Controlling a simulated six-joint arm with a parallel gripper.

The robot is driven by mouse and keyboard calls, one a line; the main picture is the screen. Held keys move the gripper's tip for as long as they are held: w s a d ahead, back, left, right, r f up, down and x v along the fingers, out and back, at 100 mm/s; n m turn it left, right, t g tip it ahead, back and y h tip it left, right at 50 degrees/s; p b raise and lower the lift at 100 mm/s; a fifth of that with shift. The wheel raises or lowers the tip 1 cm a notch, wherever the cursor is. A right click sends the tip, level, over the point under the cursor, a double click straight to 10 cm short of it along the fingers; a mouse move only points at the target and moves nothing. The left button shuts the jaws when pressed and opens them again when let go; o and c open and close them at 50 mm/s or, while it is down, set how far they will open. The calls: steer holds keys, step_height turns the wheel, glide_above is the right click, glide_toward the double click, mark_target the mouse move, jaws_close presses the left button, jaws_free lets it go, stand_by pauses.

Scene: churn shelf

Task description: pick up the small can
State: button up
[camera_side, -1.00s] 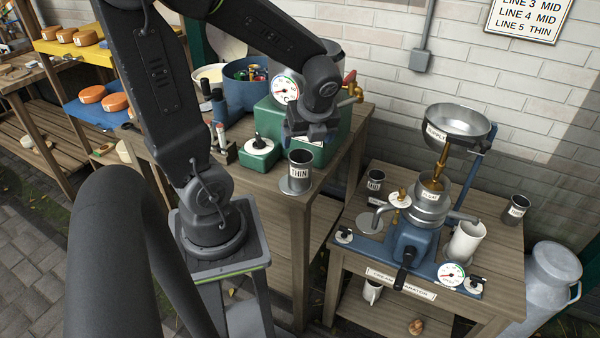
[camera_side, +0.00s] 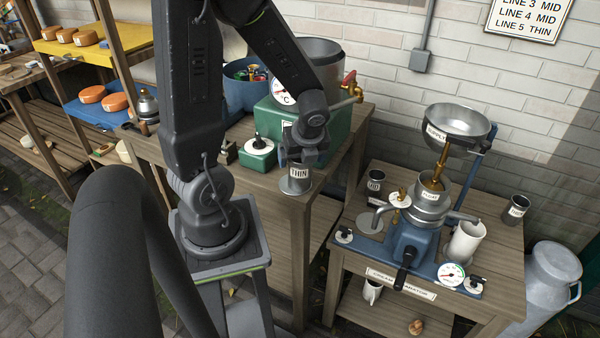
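A small grey metal can (camera_side: 299,177) labelled THIN stands upright on a round metal disc at the front right corner of the left wooden table. My gripper (camera_side: 302,158) points down right at the can's top and hides its rim. I cannot tell whether its fingers touch the can or how far apart they are. Another small can (camera_side: 376,185) labelled MID and a THIN can (camera_side: 517,207) stand on the right table.
The blue cream separator (camera_side: 410,238) fills the right table's middle.

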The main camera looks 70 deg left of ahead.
steer(key=c, duration=1.3)
steer(key=shift+o, duration=0.2)
steer(key=shift+r, duration=0.1)
steer(key=w+d, duration=0.1)
steer(key=d, duration=1.7)
steer(key=shift+r, duration=0.15)
steer(key=shift+r, duration=2.3)
